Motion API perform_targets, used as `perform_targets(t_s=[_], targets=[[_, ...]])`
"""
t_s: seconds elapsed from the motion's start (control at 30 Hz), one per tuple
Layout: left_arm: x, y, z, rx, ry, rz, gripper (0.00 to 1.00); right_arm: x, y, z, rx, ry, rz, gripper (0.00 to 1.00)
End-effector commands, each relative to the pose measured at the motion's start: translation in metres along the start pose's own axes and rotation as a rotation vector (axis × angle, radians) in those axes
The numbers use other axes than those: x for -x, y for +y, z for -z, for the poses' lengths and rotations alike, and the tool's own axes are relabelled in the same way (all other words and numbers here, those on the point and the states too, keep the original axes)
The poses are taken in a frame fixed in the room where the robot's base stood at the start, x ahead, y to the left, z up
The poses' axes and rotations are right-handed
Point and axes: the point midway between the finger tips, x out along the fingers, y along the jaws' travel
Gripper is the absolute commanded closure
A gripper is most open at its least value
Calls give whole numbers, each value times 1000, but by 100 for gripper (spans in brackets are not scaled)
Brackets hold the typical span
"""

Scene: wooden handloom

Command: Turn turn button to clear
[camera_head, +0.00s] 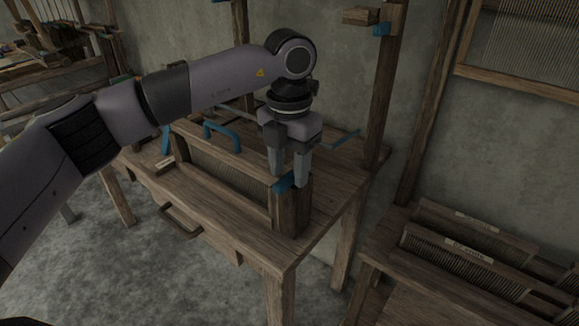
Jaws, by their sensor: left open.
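My left gripper (288,180) points down from the arm that comes in from the left, with its two fingers apart. Its fingertips are at a small blue piece (283,186) on top of a short wooden post (291,212), which looks like the turn button. One finger overlaps the blue piece in the picture; I cannot tell whether they touch. The gripper hides part of the blue piece, so its exact angle is unclear. My right gripper is not in view.
The post stands near the right end of a wooden table (325,205). A reed frame (225,170) and a blue handle (222,134) are left of it. A tall upright (381,90) rises behind right. A rack of labelled reeds (470,262) stands at lower right.

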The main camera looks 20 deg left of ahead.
Motion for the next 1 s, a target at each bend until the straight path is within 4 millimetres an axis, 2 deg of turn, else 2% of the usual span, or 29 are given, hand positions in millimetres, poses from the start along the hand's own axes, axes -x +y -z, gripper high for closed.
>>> perform_targets(t_s=[0.2, 0.4, 0.57, 1.0], targets=[[36, 0, -1, 0, -6, 1, 55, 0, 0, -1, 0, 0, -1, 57], [61, 0, -1, 1, -4, 0, 55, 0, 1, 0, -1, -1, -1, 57], [67, 0, 0, 0, -3, 1, 55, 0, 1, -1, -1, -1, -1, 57], [67, 0, 0, 0, -3, 1, 55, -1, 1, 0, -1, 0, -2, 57]])
